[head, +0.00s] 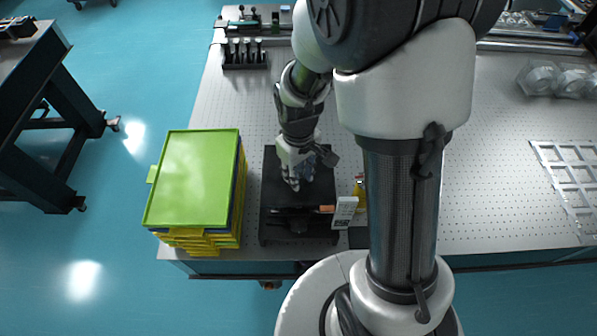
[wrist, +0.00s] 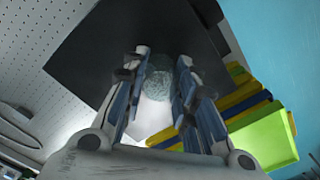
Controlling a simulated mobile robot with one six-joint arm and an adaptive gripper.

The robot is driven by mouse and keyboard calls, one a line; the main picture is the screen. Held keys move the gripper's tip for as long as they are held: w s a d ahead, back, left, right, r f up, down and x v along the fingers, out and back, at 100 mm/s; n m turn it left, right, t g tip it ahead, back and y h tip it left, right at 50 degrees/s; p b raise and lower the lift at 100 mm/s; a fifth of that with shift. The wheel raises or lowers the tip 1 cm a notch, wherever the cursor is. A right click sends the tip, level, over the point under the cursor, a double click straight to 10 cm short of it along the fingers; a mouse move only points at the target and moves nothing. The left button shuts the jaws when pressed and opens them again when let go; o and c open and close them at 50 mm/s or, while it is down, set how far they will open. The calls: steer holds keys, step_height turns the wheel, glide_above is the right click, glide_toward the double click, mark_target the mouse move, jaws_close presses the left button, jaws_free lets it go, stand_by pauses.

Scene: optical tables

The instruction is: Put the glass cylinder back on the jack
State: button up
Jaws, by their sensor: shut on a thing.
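The jack (head: 268,213) is a black lab jack with a flat square top, near the table's front edge in the head view. Its dark top plate (wrist: 85,55) fills the upper part of the wrist view. My gripper (head: 297,180) points down over this plate. In the wrist view my gripper (wrist: 160,88) is shut on the glass cylinder (wrist: 159,78), a pale clear round piece between the two blue-padded fingers. The fingers hide the cylinder in the head view. I cannot tell whether its bottom touches the plate.
A stack of yellow and blue trays with a green top (head: 195,180) stands close left of the jack. A small label sign (head: 344,212) and a yellow item (head: 359,190) stand close right. A black rack (head: 244,56) is farther back. Perforated table (head: 220,105) is clear behind the trays.

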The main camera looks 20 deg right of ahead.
mark_target(298, 172)
steer(key=shift+f, duration=0.2)
steer(key=o, duration=1.1)
step_height(298, 172, up, 13)
steer(key=p, duration=0.3)
steer(key=s+r+m+t, duration=0.1)
steer(key=s+r, duration=0.3)
steer(key=s, duration=0.1)
steer(key=s+r+m+t, duration=0.1)
steer(key=s+r+t, duration=0.1)
steer(key=s+r, duration=0.2)
steer(key=s+r+m+t, duration=0.1)
steer(key=s+r+m, duration=0.1)
steer(key=s+r, duration=0.2)
steer(key=shift+s+d+r+t, duration=0.1)
steer(key=shift+s+r+t, duration=0.1)
steer(key=shift+s, duration=0.35)
steer(key=shift+s+r+t, duration=0.1)
steer(key=shift+s+r, duration=0.05)
steer(key=shift+s, duration=0.4)
